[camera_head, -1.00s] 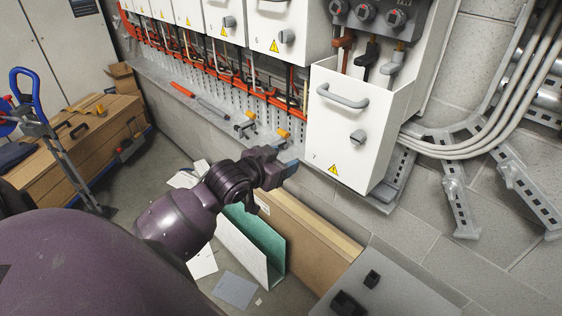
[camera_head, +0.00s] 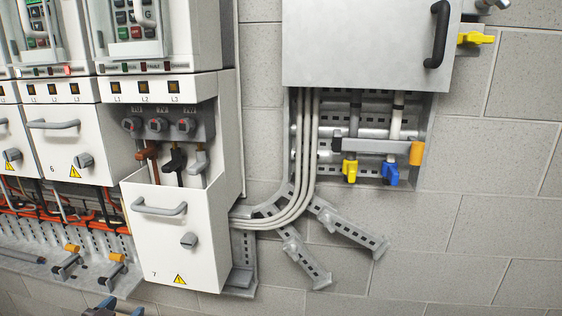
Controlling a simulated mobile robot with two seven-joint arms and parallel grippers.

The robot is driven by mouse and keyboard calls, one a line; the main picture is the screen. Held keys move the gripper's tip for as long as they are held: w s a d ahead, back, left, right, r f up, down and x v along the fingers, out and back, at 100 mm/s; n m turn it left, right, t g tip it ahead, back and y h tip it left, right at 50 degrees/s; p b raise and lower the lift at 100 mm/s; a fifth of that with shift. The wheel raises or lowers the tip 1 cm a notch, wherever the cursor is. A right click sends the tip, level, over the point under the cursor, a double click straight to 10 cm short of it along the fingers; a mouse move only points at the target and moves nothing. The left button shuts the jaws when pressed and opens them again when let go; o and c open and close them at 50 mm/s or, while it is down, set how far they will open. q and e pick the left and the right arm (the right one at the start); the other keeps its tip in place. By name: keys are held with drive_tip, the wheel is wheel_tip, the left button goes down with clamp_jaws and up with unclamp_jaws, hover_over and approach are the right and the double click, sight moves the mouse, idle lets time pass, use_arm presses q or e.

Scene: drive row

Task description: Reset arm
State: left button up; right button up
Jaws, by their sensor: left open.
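Only the tips of my left gripper (camera_head: 116,309) show, at the bottom edge left of centre. They are apart, with nothing seen between them. The rest of my left arm is out of the picture below. The gripper is in front of the wall, below the white drive unit marked 7 (camera_head: 182,262). My right gripper is not in view.
Unit 7's front with its grey handle (camera_head: 158,209) juts out low. A grey cabinet (camera_head: 350,45) with a black handle hangs at upper right. The lower right wall is bare.

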use_arm(q)
drive_tip(key=s+d+f+n+g, duration=0.1)
drive_tip(key=s+d+f+g, duration=0.1)
drive_tip(key=s+f, duration=0.6)
drive_tip(key=s+d+f+n+g+y, duration=0.1)
drive_tip(key=s+d+f, duration=0.3)
drive_tip(key=s+f, duration=0.5)
wheel_tip(320, 180, down, 3)
drive_tip(key=shift+s+f+g, duration=0.1)
drive_tip(key=shift+s+g, duration=0.2)
drive_tip(key=shift+g, duration=0.2)
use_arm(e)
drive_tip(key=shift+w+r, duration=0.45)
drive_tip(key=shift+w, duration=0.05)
